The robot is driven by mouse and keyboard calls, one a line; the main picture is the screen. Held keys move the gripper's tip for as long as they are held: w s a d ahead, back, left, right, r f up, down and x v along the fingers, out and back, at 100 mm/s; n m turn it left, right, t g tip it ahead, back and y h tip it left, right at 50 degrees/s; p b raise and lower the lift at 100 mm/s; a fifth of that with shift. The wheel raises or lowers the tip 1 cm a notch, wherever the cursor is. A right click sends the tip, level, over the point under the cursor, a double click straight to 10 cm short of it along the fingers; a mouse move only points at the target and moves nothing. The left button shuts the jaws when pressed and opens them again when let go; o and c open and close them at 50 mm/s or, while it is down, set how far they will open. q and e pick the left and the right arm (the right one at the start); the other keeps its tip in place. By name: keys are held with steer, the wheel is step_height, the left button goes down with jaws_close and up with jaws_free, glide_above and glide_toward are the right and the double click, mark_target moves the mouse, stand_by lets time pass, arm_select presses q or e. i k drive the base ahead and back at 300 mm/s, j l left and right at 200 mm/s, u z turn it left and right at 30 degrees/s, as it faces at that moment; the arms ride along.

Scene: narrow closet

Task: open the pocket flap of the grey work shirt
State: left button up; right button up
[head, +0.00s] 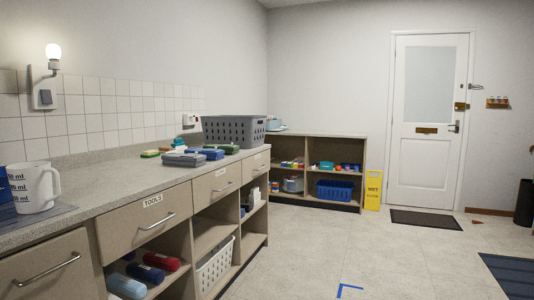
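No grey work shirt and no pocket flap can be made out in the head view. Neither of my grippers shows in this view, so what they hold cannot be seen. Small folded-looking or boxy items in grey (184,159), blue (210,154) and green lie on the counter (110,188), too small to identify with certainty.
A grey basket (234,131) stands at the counter's far end. A measuring jug (34,188) is near left. Drawers and open shelves line the counter front. A low shelf unit (318,136), yellow wet-floor sign (373,190) and white door (428,125) stand beyond. The middle floor is clear.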

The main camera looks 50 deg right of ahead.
mark_target(172, 159)
steer(key=i+l+z, duration=0.25)
steer(key=l+z, duration=0.15)
steer(key=l, duration=0.15)
steer(key=i+l+z, duration=0.4)
steer(key=i+l, duration=0.45)
steer(key=l, duration=0.15)
